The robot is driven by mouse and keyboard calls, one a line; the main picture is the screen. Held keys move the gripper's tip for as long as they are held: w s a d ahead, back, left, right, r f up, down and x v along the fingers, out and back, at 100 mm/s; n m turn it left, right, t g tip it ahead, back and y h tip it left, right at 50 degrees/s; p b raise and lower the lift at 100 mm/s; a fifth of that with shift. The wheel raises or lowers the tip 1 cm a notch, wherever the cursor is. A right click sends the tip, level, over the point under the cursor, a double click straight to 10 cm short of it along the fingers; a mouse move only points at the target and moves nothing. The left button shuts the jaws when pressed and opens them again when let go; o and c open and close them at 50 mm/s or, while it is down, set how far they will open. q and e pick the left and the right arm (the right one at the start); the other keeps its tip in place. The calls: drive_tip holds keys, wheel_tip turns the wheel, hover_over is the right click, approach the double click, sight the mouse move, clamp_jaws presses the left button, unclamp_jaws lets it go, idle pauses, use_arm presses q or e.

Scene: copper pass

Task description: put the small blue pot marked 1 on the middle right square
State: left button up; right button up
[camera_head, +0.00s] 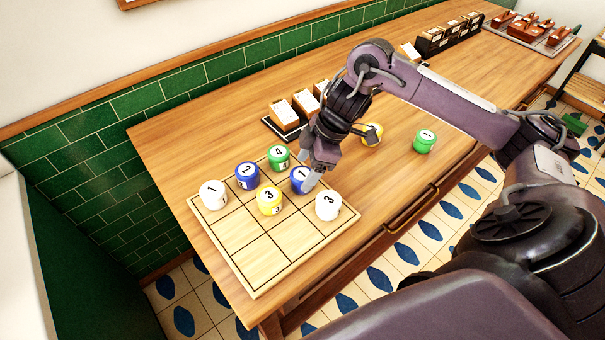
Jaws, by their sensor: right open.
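The small blue pot marked 1 (299,181) stands upright on the wooden grid board (254,262), on the middle right square, between a green pot marked 4 (279,156) and a white pot marked 3 (328,206). My right gripper (311,179) is down at this blue pot, with a grey finger against or just beside its right side. It is open; its other finger is hard to make out, and I cannot tell whether it touches the pot. My left gripper is not in view.
The board also holds a white pot marked 1 (213,195), a blue pot marked 2 (247,176) and a yellow pot marked 3 (269,201). A green pot (424,142) and a partly hidden yellow pot (373,131) stand off the board. The board's front squares are bare.

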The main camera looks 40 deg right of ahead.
drive_tip(key=p+v, duration=0.2)
drive_tip(key=v, duration=0.7)
drive_tip(key=shift+f, duration=0.1)
